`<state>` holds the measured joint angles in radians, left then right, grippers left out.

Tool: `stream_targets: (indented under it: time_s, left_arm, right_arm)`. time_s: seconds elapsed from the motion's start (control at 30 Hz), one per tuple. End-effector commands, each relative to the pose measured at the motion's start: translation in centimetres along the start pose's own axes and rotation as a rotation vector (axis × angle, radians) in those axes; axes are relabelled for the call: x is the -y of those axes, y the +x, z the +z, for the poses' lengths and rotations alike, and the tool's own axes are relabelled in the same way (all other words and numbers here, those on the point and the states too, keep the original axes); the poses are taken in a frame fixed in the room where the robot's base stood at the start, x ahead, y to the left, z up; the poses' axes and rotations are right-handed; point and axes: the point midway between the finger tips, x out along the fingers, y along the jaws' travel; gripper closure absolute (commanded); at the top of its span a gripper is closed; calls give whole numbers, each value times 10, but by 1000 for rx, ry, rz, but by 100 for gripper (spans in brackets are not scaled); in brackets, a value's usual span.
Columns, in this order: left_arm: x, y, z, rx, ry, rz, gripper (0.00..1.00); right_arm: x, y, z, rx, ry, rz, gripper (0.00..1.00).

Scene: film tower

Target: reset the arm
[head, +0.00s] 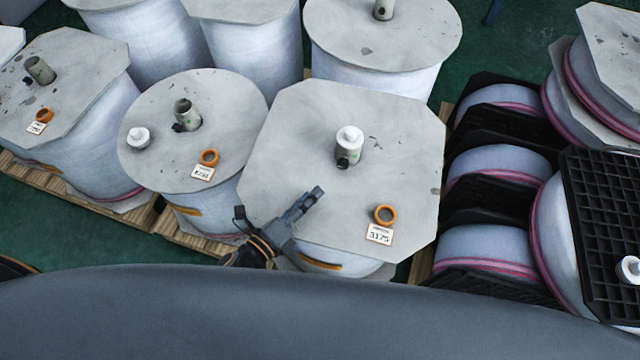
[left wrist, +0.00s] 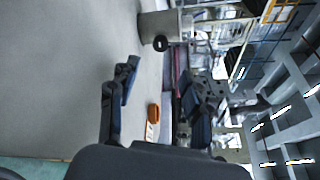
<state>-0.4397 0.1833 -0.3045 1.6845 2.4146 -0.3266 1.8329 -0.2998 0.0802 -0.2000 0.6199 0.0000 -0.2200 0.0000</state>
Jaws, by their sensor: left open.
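My left gripper (head: 304,205) is in the head view, over the front left edge of the large grey octagonal top (head: 290,130) of a film roll. It is open with nothing between its fingers. In the left wrist view the two fingers (left wrist: 160,88) stand apart, with the grey top beside them. An orange ring (head: 385,214) and a label (head: 379,234) lie on this top, right of the gripper; the ring also shows in the left wrist view (left wrist: 154,113). My right gripper is in neither view.
A white cap (head: 349,138) sits on the core of the octagonal top. Another white cap (head: 138,137) lies on the round top (head: 225,100) to the left. More wrapped rolls crowd the back. Black racks (head: 495,215) with rolls stand right. Green floor shows at the left.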

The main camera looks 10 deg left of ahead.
Motion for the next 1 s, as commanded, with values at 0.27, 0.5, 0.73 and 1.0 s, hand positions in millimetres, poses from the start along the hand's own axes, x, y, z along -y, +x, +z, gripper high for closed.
stream_targets:
  time_s: [0.27,0.5,0.73,1.0]
  left_arm:
    - [0,-9,0,0,1,-1,51]
    - [0,-9,0,0,1,-1,51]
    - [2,-8,0,-2,12,-5,51]
    - [65,-11,-13,-79,593,-211,51]
  right_arm:
    - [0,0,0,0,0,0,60]
    - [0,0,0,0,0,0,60]
    - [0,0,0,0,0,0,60]
    - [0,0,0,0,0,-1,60]
